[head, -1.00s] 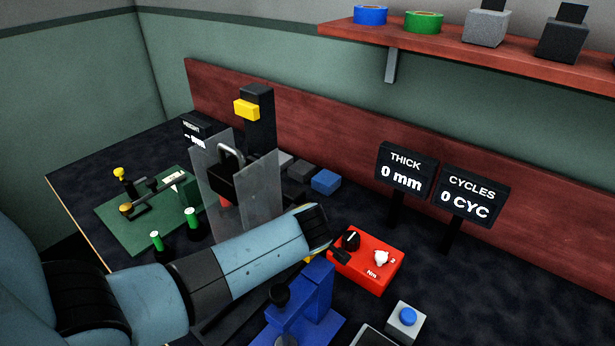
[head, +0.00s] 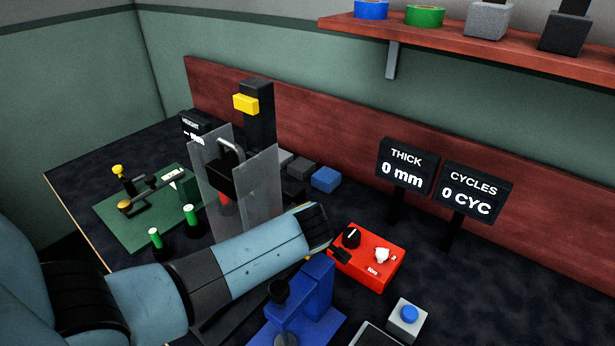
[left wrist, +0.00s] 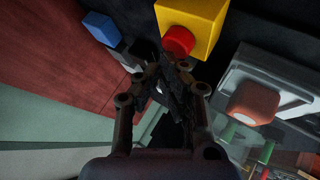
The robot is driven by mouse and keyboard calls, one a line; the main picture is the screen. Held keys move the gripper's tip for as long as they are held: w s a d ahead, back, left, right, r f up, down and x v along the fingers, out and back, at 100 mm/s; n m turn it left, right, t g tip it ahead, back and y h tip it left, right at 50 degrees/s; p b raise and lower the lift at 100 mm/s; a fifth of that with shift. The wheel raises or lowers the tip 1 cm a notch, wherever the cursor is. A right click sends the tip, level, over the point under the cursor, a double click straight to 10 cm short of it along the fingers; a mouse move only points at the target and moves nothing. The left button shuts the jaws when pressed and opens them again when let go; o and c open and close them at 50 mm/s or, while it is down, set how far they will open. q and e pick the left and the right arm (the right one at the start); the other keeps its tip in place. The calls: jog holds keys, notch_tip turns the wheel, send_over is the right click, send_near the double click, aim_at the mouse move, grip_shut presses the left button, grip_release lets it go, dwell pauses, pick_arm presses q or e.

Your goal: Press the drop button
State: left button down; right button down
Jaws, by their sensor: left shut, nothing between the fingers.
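A yellow box (left wrist: 195,18) with a round red button (left wrist: 178,40) shows at the top of the left wrist view. No label on it can be read. My left gripper (left wrist: 165,72) is shut and empty, with its fingertips just below the red button in that picture. I cannot tell whether they touch it. In the head view my left arm crosses from the left and hides most of the yellow box and the fingers. A grey box with a blue button (head: 409,314) stands at the front right. My right gripper is not in view.
A red control box (head: 365,258) and a blue press-like fixture (head: 305,305) stand close to my left wrist. Clear guard panels (head: 258,190) surround a dark upright device behind the forearm. Two displays (head: 407,167) stand at the back.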

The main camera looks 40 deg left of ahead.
pick_arm(q)
jog(key=shift+f, duration=0.1)
dwell(0.5)
jog(key=shift+f+b, duration=0.5)
jog(key=shift+b, duration=0.1)
dwell(0.5)
jog(key=shift+r, duration=0.15)
jog(key=shift+r+p, duration=0.45)
jog(key=shift+p, duration=0.05)
jog(key=shift+r+p, duration=0.3)
jog(key=shift+r, duration=0.15)
notch_tip(320, 180, up, 5)
jog(key=p, duration=0.4)
